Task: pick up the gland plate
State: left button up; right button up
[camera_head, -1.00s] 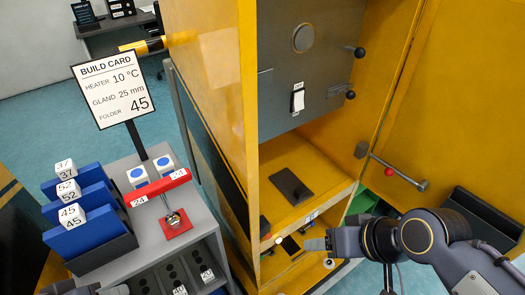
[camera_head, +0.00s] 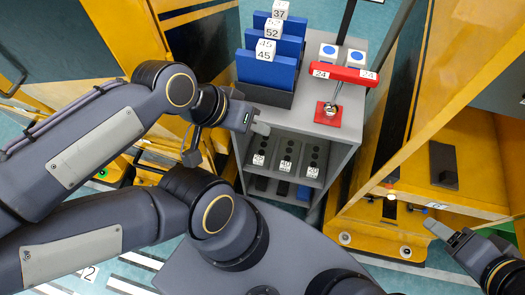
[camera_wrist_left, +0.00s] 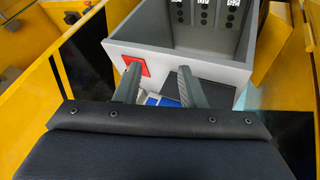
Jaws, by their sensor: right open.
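Several dark gland plates with round holes stand side by side in the upper shelf of the grey cart: a left one (camera_head: 260,150), a middle one (camera_head: 289,150) and a right one (camera_head: 315,155). Each has a white number tag too small to read surely. They also show at the top of the left wrist view (camera_wrist_left: 203,14). My left gripper (camera_head: 228,141) is beside the cart's left front edge, apart from the plates. Its fingers are spread with nothing held between them in the left wrist view (camera_wrist_left: 158,84). My right gripper (camera_head: 447,232) is open before the yellow cabinet.
The grey cart (camera_head: 340,130) carries blue folders (camera_head: 268,70), a red handle (camera_head: 343,75) and a red square base (camera_head: 328,114) on top. A blue item (camera_head: 304,193) lies in its lower shelf. The yellow cabinet (camera_head: 470,130) holds a dark plate (camera_head: 444,165).

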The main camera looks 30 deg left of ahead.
aim_at(261, 153)
jog(key=l+u, duration=0.3)
jog(key=u, duration=0.15)
jog(key=k+l+u, duration=0.1)
jog(key=l+u, duration=0.2)
jog(key=u, duration=0.15)
jog(key=k+l+u, duration=0.1)
jog(key=l+u, duration=0.2)
jog(key=u, duration=0.2)
